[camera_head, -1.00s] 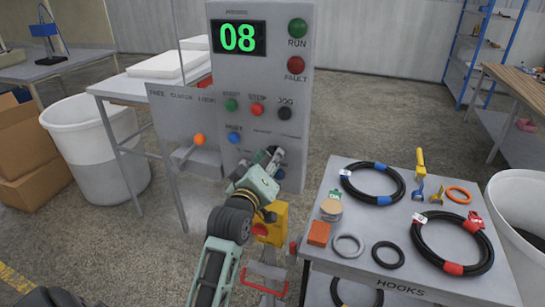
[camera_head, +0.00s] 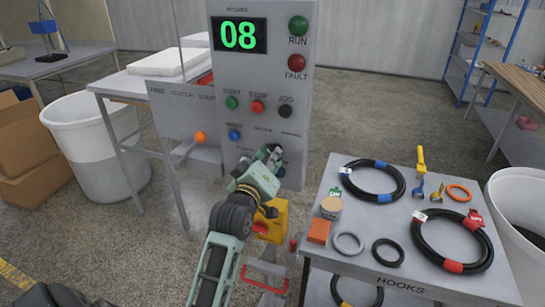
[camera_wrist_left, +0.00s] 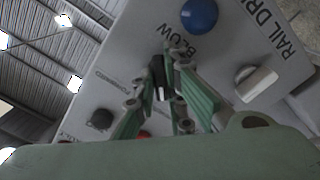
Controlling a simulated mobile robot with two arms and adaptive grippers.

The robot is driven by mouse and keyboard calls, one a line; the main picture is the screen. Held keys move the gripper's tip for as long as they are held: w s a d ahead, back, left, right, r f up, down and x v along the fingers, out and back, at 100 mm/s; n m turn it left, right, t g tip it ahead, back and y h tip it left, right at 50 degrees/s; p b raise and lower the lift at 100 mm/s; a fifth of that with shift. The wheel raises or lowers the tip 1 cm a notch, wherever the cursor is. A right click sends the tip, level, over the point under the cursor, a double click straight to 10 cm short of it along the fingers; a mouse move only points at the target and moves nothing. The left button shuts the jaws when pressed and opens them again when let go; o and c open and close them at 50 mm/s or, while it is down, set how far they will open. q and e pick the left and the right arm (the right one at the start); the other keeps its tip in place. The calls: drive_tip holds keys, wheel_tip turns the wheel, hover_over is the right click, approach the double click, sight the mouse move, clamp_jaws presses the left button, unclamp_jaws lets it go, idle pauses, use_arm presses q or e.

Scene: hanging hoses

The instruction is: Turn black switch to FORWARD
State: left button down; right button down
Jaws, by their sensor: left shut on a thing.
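In the left wrist view, my left gripper's green fingers (camera_wrist_left: 172,88) are shut on the black switch (camera_wrist_left: 159,76), one on either side. A light pointer mark shows on the switch. In the head view the gripper hides the switch. My right gripper is not in view.
A blue button (camera_wrist_left: 199,15) and a pale knob (camera_wrist_left: 256,83) sit near the switch on the panel. An orange-tipped lever (camera_head: 199,136) sticks out left of it. A grey cart (camera_head: 345,283) with coiled hoses stands to the right.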

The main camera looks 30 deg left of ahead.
use_arm(q)
drive_tip(key=shift+a+m+p, duration=0.1)
drive_tip(key=shift+m+p, duration=2.15)
drive_tip(key=shift+m, duration=2.25)
drive_tip(key=c, duration=1.8)
unclamp_jaws()
drive_tip(key=shift+s, duration=0.1)
